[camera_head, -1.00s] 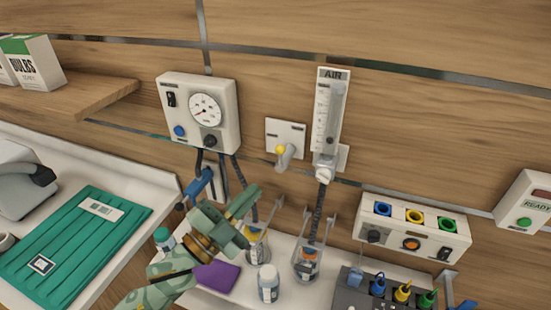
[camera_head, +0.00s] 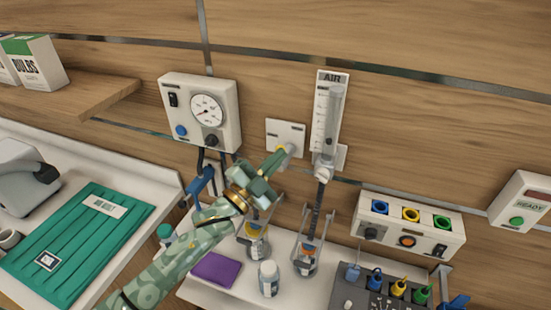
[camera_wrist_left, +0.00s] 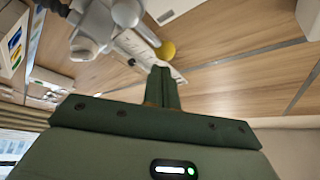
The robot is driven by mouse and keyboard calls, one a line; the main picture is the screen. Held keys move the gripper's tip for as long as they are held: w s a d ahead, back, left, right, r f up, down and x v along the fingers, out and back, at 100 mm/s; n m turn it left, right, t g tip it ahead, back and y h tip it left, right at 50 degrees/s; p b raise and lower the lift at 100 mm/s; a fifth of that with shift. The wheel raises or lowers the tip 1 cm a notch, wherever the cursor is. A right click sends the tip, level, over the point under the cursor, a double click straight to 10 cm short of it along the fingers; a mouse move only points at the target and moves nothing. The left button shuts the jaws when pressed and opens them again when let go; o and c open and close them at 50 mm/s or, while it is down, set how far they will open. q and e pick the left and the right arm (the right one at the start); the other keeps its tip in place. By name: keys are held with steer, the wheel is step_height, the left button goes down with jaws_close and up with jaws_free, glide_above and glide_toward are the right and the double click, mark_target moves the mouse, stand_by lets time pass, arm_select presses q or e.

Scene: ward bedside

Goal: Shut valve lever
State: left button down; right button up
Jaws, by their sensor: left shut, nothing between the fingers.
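The valve lever (camera_head: 291,150) is a pale grey handle with a yellow knob, on a white wall plate (camera_head: 285,130) between the gauge box and the AIR flowmeter. My left gripper (camera_head: 274,160) is shut and empty, its fingertips at the lever in the head view and covering part of it. In the left wrist view the yellow knob (camera_wrist_left: 167,50) shows just beyond the closed fingers (camera_wrist_left: 163,82). I cannot tell whether they touch. My right gripper is in neither view.
The AIR flowmeter (camera_head: 328,120) stands close right of the lever. The gauge box (camera_head: 203,112) is on the left. Below are jars, a white bottle (camera_head: 268,279), a purple packet (camera_head: 216,269) and a socket box (camera_head: 408,228). The wall above is clear.

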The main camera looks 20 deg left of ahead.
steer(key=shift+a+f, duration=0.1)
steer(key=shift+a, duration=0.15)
arm_select(q)
steer(key=shift+a+n+t+y, duration=0.3)
steer(key=shift+n, duration=0.4)
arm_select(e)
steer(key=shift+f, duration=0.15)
arm_select(q)
steer(key=shift+a+f+n+t+y+b, duration=0.1)
steer(key=shift+a+n+t+y+b, duration=0.15)
steer(key=shift+n, duration=0.35)
steer(key=shift+a+n+t+y+b, duration=0.2)
steer(key=shift+n+t+y, duration=0.15)
steer(key=shift+n, duration=0.25)
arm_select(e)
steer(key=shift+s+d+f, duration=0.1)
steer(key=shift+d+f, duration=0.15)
